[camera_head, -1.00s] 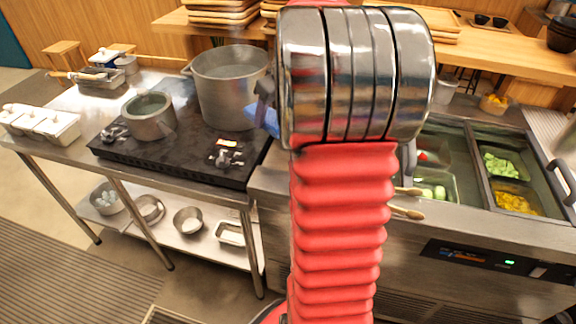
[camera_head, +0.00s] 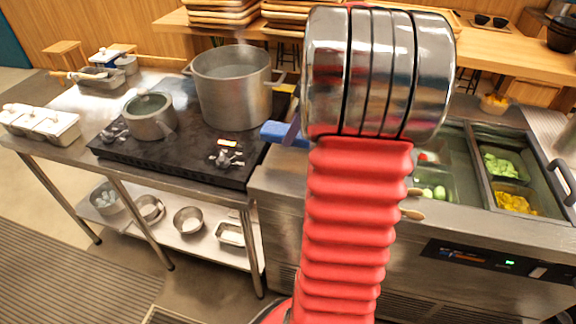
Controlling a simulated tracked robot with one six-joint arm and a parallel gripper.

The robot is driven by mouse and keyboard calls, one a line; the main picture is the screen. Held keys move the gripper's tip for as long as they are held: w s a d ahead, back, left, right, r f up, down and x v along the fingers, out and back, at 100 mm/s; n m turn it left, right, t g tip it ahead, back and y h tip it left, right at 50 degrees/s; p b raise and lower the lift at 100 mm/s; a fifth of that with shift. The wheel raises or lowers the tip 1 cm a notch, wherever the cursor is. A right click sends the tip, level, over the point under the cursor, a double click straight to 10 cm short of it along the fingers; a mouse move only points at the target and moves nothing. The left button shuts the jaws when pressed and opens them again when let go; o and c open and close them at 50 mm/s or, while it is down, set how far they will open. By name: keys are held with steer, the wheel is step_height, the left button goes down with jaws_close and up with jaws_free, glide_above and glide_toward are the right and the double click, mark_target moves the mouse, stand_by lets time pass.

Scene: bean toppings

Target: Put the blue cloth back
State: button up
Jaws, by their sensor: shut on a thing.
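The blue cloth (camera_head: 283,132) shows as a small blue patch just left of my red arm, by the right edge of the stove. My gripper (camera_head: 291,128) is mostly hidden behind my arm; only a thin dark part of it shows against the cloth. It is shut on the cloth. The rest of the cloth is hidden behind my arm, and I cannot tell whether it touches the counter.
A large steaming pot (camera_head: 232,88) and a smaller pot (camera_head: 150,117) stand on the black stove (camera_head: 190,148). Food bins with green pieces (camera_head: 505,166) and yellow pieces (camera_head: 516,203) sit in the counter at right. Wooden trays (camera_head: 222,14) are stacked behind.

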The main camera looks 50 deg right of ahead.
steer(key=shift+f, duration=0.1)
steer(key=shift+f, duration=3.05)
steer(key=shift+f, duration=1.9)
steer(key=o, duration=0.9)
